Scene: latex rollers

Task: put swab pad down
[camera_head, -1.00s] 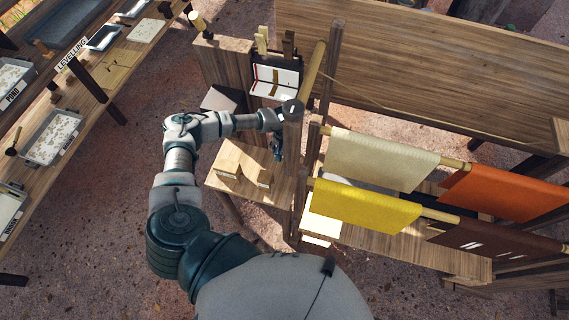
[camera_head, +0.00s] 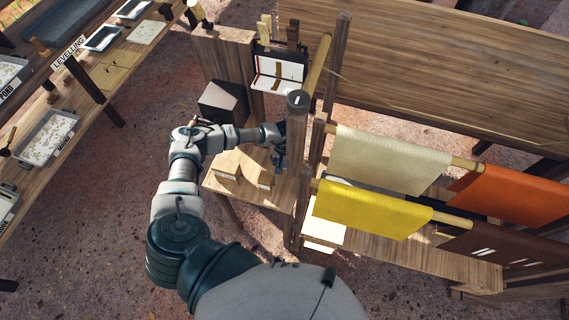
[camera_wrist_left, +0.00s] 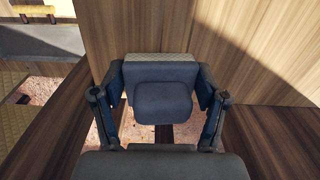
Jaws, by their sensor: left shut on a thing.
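The swab pad (camera_wrist_left: 162,97) shows in the left wrist view as a dark grey block with a pale, patterned strip along its far edge. My left gripper (camera_wrist_left: 160,80) is shut on it, one finger at each side. In the head view my left gripper (camera_head: 279,157) is over the right side of a small wooden table (camera_head: 275,193), beside a wooden post. The pad cannot be made out there. Whether the pad touches a surface cannot be told. My right gripper is not in view.
Labelled wooden blocks (camera_head: 228,165) stand left of my gripper on the small table. A dark box (camera_head: 222,103) and an open case (camera_head: 278,75) lie beyond. Hanging sheets, including a yellow sheet (camera_head: 365,208), are to the right. A tray bench (camera_head: 45,165) is far left.

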